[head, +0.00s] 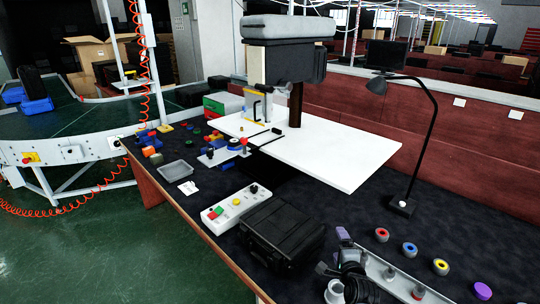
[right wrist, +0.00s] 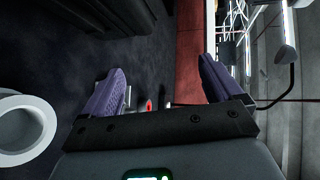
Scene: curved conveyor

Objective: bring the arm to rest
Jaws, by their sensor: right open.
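My right gripper (head: 348,252) is at the lower middle of the head view, above the dark worktable beside the black case. In the right wrist view its two purple fingers (right wrist: 161,68) are spread wide with nothing between them. My right arm comes in from the bottom edge. My left gripper does not show in either view.
A black case (head: 283,232) and a control box with buttons (head: 230,204) lie left of the right gripper. A black desk lamp (head: 401,205) stands to the right. Coloured rings (head: 441,266) lie at lower right. A white board (head: 350,165) lies behind; the curved conveyor (head: 85,150) is left.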

